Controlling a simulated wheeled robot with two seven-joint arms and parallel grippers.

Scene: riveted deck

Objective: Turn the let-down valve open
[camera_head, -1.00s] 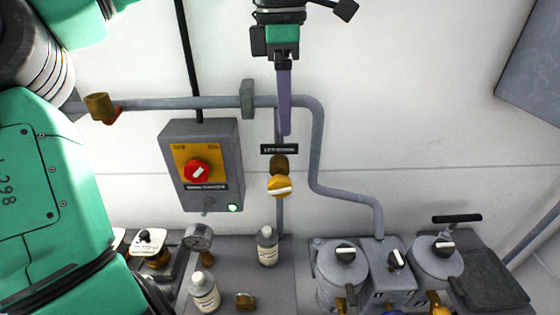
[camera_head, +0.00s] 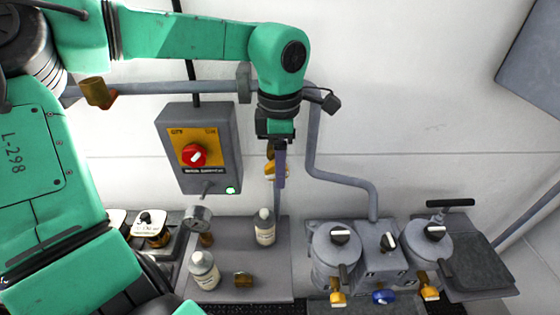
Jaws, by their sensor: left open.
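The let-down valve is a yellow round knob (camera_head: 269,169) on the thin vertical pipe below the grey wall pipe. It is mostly hidden behind my left gripper (camera_head: 279,178), so the angle of its handle cannot be read. The left gripper points down and is open. The valve's label is hidden by the gripper. My right gripper is not in view.
A grey switch box with a red knob (camera_head: 194,155) is left of the valve. Below stand white bottles (camera_head: 264,228) (camera_head: 204,272) and a gauge (camera_head: 198,219). Grey lidded pots (camera_head: 337,255) (camera_head: 426,246) are lower right. A grey pipe (camera_head: 313,140) bends down just right of the gripper.

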